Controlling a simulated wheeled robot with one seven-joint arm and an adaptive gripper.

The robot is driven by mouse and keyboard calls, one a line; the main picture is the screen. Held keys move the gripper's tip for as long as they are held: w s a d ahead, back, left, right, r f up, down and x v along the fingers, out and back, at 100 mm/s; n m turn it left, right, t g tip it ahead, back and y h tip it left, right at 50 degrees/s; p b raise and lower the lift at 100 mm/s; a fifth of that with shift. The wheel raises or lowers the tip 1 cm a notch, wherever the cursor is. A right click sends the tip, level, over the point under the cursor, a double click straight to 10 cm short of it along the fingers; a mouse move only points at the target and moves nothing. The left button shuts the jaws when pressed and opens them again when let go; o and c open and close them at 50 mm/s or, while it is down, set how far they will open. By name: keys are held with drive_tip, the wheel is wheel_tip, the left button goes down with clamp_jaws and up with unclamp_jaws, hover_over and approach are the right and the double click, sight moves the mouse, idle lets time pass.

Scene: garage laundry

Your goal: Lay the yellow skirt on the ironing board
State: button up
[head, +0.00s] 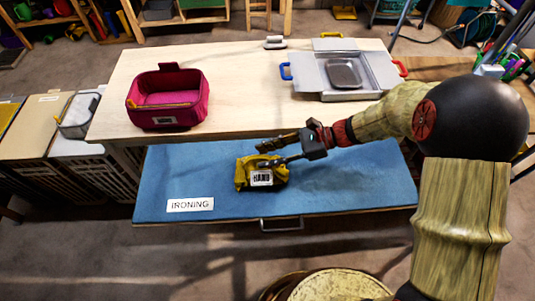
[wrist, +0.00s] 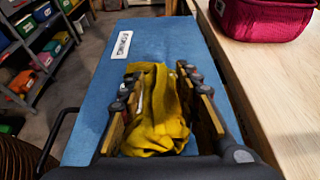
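The yellow skirt (head: 246,177) is a small bunched bundle with a white tag reading "HAND". It lies on the blue ironing board (head: 348,187), near the middle of its length. My gripper (head: 259,156) is low over the board at the skirt, with its fingers spread apart. In the wrist view the skirt (wrist: 157,125) lies between the two fingers (wrist: 158,82), one along each side. Whether either finger touches the cloth is hard to tell. The skirt's underside is hidden.
A wooden worktop (head: 235,75) stands behind and above the board. It carries a pink fabric basket (head: 166,112) and a grey case (head: 305,75) with a small tray inside. An "IRONING" label (head: 190,204) lies at the board's front left. Bare board shows on both sides of the skirt.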

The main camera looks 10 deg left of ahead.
drive_tip(key=shift+r, duration=0.1)
drive_tip(key=shift+d+r, duration=0.15)
drive_tip(key=shift+d, duration=0.1)
drive_tip(key=p+v, duration=0.4)
drive_tip(key=v, duration=0.8)
drive_tip(key=s+d+r+n+t+h, duration=0.8)
drive_tip(key=s+d+r+n+h, duration=0.5)
drive_tip(key=s+d+r+n, duration=0.2)
drive_tip(key=shift+s+d+r+t, duration=0.35)
drive_tip(key=shift+s+r+t, duration=0.05)
drive_tip(key=shift+s, duration=0.65)
